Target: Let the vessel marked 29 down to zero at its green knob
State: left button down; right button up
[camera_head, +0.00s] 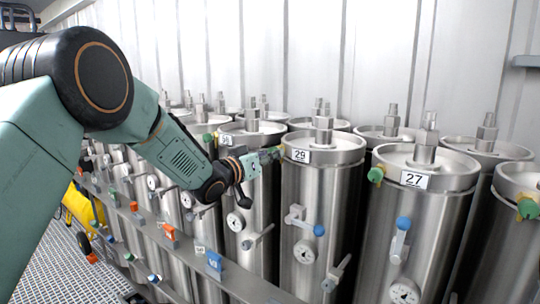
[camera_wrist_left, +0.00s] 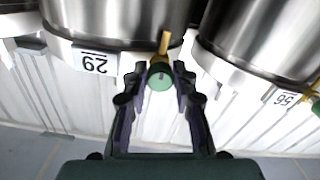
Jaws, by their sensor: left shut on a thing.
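The vessel marked 29 (camera_head: 318,200) is a tall steel cylinder in the middle of the head view, its label on the upper rim. In the left wrist view the same vessel (camera_wrist_left: 115,15) shows upside down at the top. Its green knob (camera_wrist_left: 160,80) sits on a brass stem between the fingers of my left gripper (camera_wrist_left: 160,88). In the head view my left gripper (camera_head: 268,158) reaches the upper left side of the vessel and mostly hides the knob. The fingers are shut on the knob. My right gripper is in neither view.
The vessel marked 27 (camera_head: 420,225) stands to the right, with a green knob (camera_head: 376,174) and a blue-ended lever (camera_head: 402,224). Gauges and levers stick out from the vessel fronts. A metal rail (camera_head: 235,277) runs along the lower left. A corrugated wall stands behind.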

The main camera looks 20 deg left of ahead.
pick_arm(q)
jog(key=n+p, duration=0.9)
jog(key=n, duration=1.1)
jog(key=shift+s+n+p, duration=0.1)
jog(key=shift+n+p, duration=0.25)
jog(key=shift+n, duration=0.05)
dwell(0.4)
jog(key=c, duration=1.2)
grip_release()
jog(key=shift+o, duration=0.7)
jog(key=shift+s+a+r, duration=0.1)
